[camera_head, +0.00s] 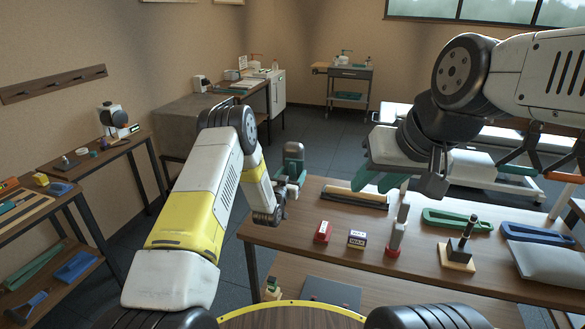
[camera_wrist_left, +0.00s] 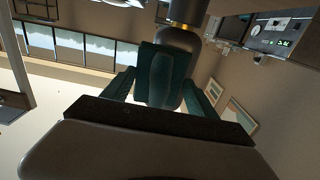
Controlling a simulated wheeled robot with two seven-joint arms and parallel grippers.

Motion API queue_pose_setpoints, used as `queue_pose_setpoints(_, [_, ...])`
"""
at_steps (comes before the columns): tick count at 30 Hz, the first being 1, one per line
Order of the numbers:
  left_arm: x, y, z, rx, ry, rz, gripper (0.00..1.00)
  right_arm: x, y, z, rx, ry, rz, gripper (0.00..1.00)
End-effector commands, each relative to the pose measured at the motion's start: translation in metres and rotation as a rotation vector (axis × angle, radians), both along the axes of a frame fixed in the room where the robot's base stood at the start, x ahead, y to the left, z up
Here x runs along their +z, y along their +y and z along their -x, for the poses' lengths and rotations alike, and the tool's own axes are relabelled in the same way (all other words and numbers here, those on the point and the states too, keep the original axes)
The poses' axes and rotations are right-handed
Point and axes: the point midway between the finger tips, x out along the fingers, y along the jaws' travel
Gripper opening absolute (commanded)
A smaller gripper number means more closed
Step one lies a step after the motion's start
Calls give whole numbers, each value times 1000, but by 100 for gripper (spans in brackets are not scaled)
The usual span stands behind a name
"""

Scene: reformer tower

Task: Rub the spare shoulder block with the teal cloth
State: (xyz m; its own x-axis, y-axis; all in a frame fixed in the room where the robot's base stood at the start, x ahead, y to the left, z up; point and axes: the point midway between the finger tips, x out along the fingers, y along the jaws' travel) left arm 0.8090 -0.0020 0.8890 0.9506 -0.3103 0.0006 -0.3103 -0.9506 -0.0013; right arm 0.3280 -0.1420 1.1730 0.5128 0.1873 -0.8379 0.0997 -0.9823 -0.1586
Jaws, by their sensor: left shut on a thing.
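My left gripper (camera_head: 289,174) is above the floor, past the left edge of the table. Its teal fingers are shut on a dark grey-green upright piece (camera_head: 294,151) with a rounded top. In the left wrist view this piece (camera_wrist_left: 181,42) has a dark, round section with a gold ring, between the fingers (camera_wrist_left: 160,92). I cannot tell surely whether it is the spare shoulder block. My right gripper (camera_head: 382,178) is over the table's back edge; its teal fingers are seen side-on, so the opening is unclear. I cannot make out the teal cloth in either view.

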Motion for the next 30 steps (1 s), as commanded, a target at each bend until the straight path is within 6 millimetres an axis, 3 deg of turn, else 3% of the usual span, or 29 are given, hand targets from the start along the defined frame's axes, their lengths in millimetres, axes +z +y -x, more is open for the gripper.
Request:
queue_pose_setpoints(12, [0, 13, 39, 1, 0, 1, 35, 0, 0, 0, 0, 0, 0, 36])
queue_pose_setpoints(30, [0, 18, 53, 1, 1, 0, 35, 0, 0, 0, 0, 0, 0, 36])
